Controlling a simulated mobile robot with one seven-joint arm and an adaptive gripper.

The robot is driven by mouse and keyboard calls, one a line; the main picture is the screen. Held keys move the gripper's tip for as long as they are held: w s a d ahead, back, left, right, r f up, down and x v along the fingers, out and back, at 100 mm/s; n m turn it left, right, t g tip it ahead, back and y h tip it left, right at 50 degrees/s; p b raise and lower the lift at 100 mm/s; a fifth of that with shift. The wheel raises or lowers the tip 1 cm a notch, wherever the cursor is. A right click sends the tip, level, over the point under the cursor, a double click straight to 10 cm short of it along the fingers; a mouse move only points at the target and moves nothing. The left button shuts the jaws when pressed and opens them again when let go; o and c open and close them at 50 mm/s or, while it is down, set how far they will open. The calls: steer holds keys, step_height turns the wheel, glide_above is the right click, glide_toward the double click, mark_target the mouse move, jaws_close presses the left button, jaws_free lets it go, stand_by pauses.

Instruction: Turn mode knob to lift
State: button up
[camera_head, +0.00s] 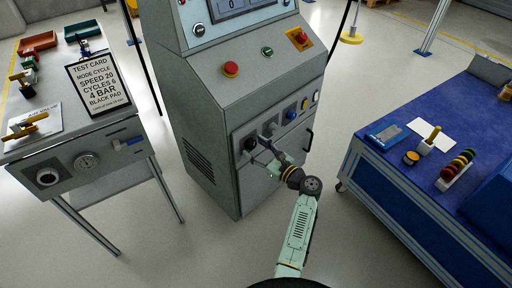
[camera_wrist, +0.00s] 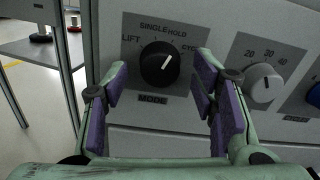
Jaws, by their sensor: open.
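The black mode knob (camera_wrist: 160,64) sits on a grey plate marked MODE on the console's front. LIFT is printed at its left, SINGLE and HOLD above it, and CYCLE, partly hidden, at its right. Its white pointer line tilts up and to the right, toward the HOLD side. My gripper (camera_wrist: 159,76) is open, with one purple-padded finger on each side of the knob and visible gaps between. In the head view the knob (camera_head: 250,144) shows at the left of the console's lower panel, with my gripper (camera_head: 262,141) in front of it.
A grey knob (camera_wrist: 263,83) with a number scale stands just right of my right finger, and a blue knob (camera_wrist: 314,95) is beyond it. The console (camera_head: 235,95) carries a red button (camera_head: 231,69). A test card (camera_head: 99,83) stands on the left bench; a blue-topped cart (camera_head: 400,185) is at right.

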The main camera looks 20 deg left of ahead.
steer(key=shift+w+a, duration=0.1)
steer(key=shift+a, duration=0.05)
steer(key=shift+c, duration=0.3)
steer(key=c, duration=1.1)
